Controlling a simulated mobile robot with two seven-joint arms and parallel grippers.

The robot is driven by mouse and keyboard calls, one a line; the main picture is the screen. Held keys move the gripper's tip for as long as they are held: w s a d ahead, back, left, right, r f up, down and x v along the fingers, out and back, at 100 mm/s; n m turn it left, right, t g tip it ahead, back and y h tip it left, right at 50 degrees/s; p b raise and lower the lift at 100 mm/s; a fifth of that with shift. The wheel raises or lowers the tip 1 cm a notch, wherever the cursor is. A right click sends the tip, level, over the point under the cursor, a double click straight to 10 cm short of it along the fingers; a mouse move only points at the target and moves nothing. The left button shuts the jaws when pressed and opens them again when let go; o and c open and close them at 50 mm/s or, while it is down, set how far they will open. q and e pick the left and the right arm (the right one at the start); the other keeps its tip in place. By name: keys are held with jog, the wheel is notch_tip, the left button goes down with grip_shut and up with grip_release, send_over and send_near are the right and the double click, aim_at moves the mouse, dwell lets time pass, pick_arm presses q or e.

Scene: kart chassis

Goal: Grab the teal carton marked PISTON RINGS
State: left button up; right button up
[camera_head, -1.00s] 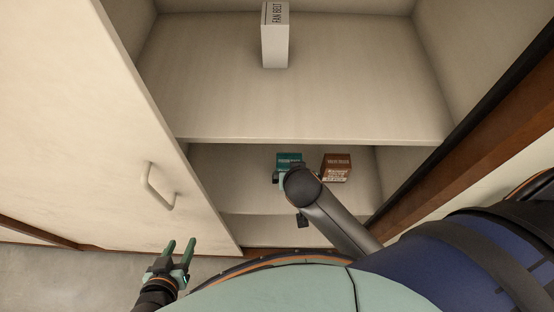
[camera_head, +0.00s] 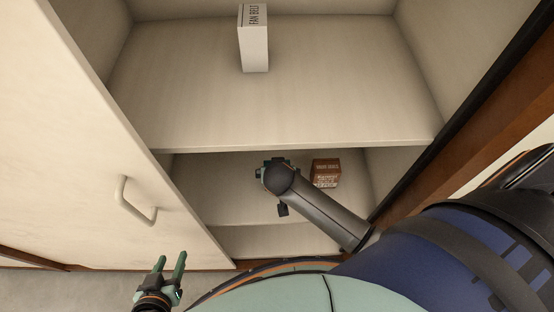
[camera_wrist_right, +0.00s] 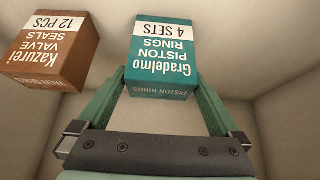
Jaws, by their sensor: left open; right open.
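The teal carton (camera_wrist_right: 160,62), with a white band reading 4 SETS and the words PISTON RINGS, shows in the right wrist view. My right gripper (camera_wrist_right: 157,80) is open, with one green finger on each side of the carton's near end; I cannot tell whether they touch it. In the head view my right gripper (camera_head: 278,166) is inside the lower shelf space, and it and my arm hide most or all of the carton. My left gripper (camera_head: 170,264) is open and empty at the lower left, outside the cabinet.
A brown VALVE SEALS carton (camera_head: 326,172) stands just right of my right gripper, and at upper left in the wrist view (camera_wrist_right: 50,48). A white FAN BELT box (camera_head: 254,45) stands on the upper shelf (camera_head: 300,110). The cabinet door (camera_head: 70,150) with its handle is at left.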

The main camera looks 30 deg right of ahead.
jog(key=b+x, duration=0.1)
jog(key=x, duration=0.3)
jog(key=shift+w, duration=0.15)
jog(key=shift+r, duration=0.1)
jog(key=c, duration=1.2)
jog(key=shift+c, duration=0.2)
